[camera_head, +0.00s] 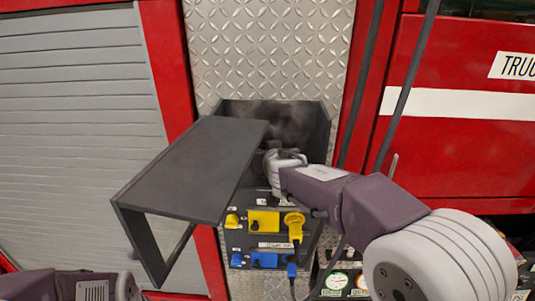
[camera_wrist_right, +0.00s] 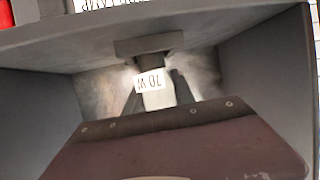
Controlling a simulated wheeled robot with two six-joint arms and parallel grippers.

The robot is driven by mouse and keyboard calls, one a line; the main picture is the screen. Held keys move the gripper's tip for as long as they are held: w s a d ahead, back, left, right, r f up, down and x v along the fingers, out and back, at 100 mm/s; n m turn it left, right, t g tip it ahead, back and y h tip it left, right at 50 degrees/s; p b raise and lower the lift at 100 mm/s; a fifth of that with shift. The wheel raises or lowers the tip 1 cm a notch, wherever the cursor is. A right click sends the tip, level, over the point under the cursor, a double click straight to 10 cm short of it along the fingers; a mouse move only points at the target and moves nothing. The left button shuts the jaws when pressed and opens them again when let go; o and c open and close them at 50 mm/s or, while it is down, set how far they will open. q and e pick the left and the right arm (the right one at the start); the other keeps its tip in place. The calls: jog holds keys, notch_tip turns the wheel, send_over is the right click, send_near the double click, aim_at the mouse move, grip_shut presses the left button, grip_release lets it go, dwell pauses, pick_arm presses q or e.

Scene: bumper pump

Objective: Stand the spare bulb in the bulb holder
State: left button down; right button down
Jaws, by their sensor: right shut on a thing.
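The spare bulb (camera_wrist_right: 157,98) is a pale piece with a white "70 W" label, upside down in the right wrist view. My right gripper (camera_wrist_right: 158,88) is shut on it, one dark finger on each side. A grey block (camera_wrist_right: 148,45) on the box's inner wall, which looks like the bulb holder, lies just beyond the bulb. I cannot tell whether they touch. In the head view my right arm reaches into the open dark box, and its wrist hides the fingers and the bulb. My left gripper is out of view; only part of my left arm shows at bottom left.
The dark box (camera_head: 322,130) has side walls close around my right gripper. Its grey lid (camera_head: 195,170) stands open to the left. Below is a panel with yellow connectors (camera_head: 263,221) and blue connectors (camera_head: 264,260). A cable hangs from a yellow plug (camera_head: 294,222).

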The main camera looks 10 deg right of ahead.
jog(key=shift+f, duration=0.15)
jog(key=c, duration=0.6)
grip_release()
jog(key=shift+s+a, duration=0.1)
jog(key=shift+p+v, duration=0.45)
jog(key=shift+v, duration=3.3)
jog(key=p+v, duration=0.2)
jog(key=p, duration=0.1)
jog(key=shift+s, duration=0.25)
